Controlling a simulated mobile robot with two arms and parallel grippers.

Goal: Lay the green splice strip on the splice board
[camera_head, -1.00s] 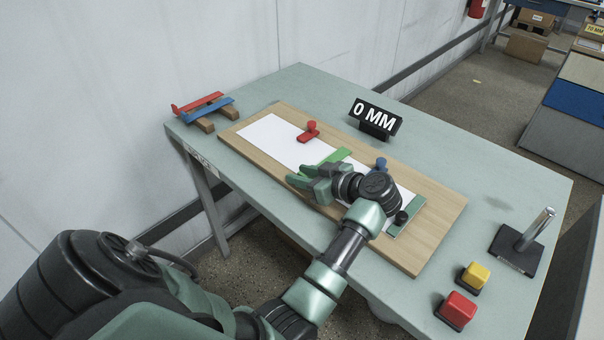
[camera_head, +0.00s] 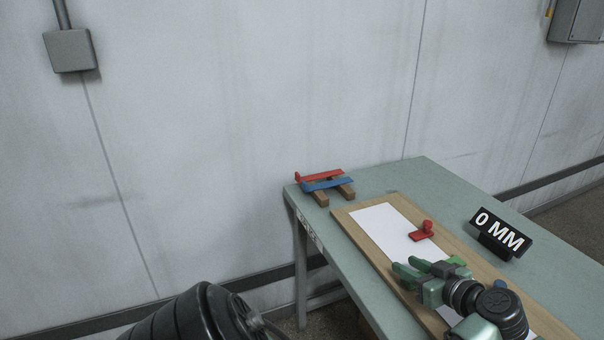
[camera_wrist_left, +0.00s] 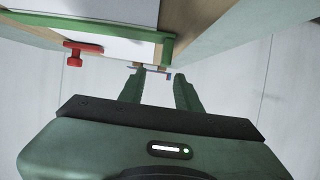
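The green splice strip (camera_head: 456,260) lies across the white sheet on the wooden splice board (camera_head: 357,232); my gripper partly hides it in the head view. The strip (camera_wrist_left: 95,27) shows whole-width in the left wrist view, beyond and left of the fingers. My left gripper (camera_head: 408,267) is over the near side of the board, next to the strip. Its two fingers (camera_wrist_left: 160,92) are apart with nothing between them. My right gripper is in neither view.
A red knobbed piece (camera_head: 422,233) sits on the sheet. Red (camera_head: 320,175) and blue (camera_head: 328,184) strips rest on wooden blocks at the table's far left corner. A wall runs behind the table.

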